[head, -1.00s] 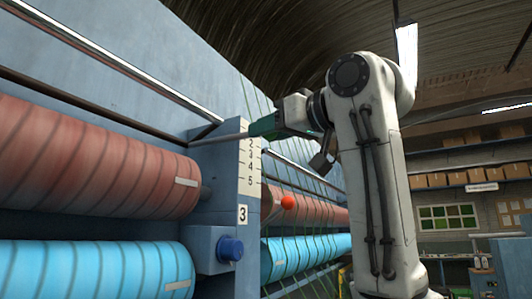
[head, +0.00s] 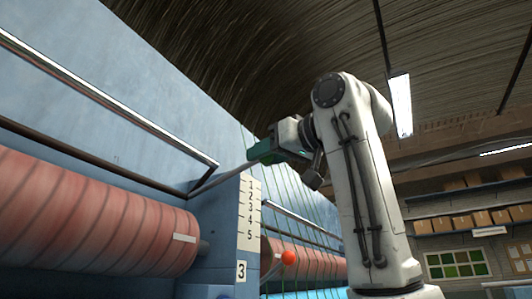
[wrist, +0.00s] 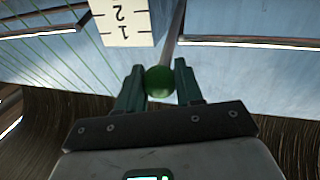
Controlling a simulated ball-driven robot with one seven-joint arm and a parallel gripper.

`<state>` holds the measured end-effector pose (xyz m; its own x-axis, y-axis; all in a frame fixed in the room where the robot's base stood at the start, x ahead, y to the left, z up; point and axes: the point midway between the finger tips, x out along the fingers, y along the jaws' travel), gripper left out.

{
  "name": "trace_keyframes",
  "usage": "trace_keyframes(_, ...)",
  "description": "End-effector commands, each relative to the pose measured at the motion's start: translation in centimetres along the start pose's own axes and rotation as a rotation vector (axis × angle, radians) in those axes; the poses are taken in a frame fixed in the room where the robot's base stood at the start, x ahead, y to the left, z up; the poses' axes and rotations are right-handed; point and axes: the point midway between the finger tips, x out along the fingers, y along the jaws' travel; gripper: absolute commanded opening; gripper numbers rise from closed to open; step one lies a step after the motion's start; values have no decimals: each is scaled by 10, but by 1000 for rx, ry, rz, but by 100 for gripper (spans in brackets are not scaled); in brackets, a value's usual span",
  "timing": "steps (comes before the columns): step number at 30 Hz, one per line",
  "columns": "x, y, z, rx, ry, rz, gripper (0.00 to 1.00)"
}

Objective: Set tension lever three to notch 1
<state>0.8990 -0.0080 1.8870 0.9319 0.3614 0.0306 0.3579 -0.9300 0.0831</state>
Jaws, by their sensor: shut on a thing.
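Tension lever three (head: 220,178) is a thin grey rod that slopes up to the right from the blue machine frame in the head view. Its green ball knob (wrist: 159,82) shows in the wrist view between the two green fingers of my gripper (head: 264,154), which is shut on it. A white scale (head: 249,215) numbered 1 to 5 from the top stands on the post, above a "3" plate (head: 241,271). In the head view the rod's outer end and my gripper appear above the scale's top, near the 1. The notches themselves cannot be made out.
A red roller (head: 95,225) lies left of the post. A red ball knob (head: 288,258) sits low to the right, beyond the post. Green strands run down behind my gripper. Shelves with boxes (head: 462,223) stand far back at right.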

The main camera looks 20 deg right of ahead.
Motion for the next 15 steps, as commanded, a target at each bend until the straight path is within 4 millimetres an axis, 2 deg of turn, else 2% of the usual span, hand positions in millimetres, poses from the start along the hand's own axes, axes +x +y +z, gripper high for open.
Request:
trace_keyframes(1,-2,0,-8,-2,19,4,0)
trace_keyframes(2,-2,0,-8,-2,19,4,0)
trace_keyframes(3,-3,0,-8,-2,19,4,38)
trace_keyframes(10,-2,0,-6,-1,14,2,59)
trace_keyframes(15,-1,0,-4,-1,12,2,59)
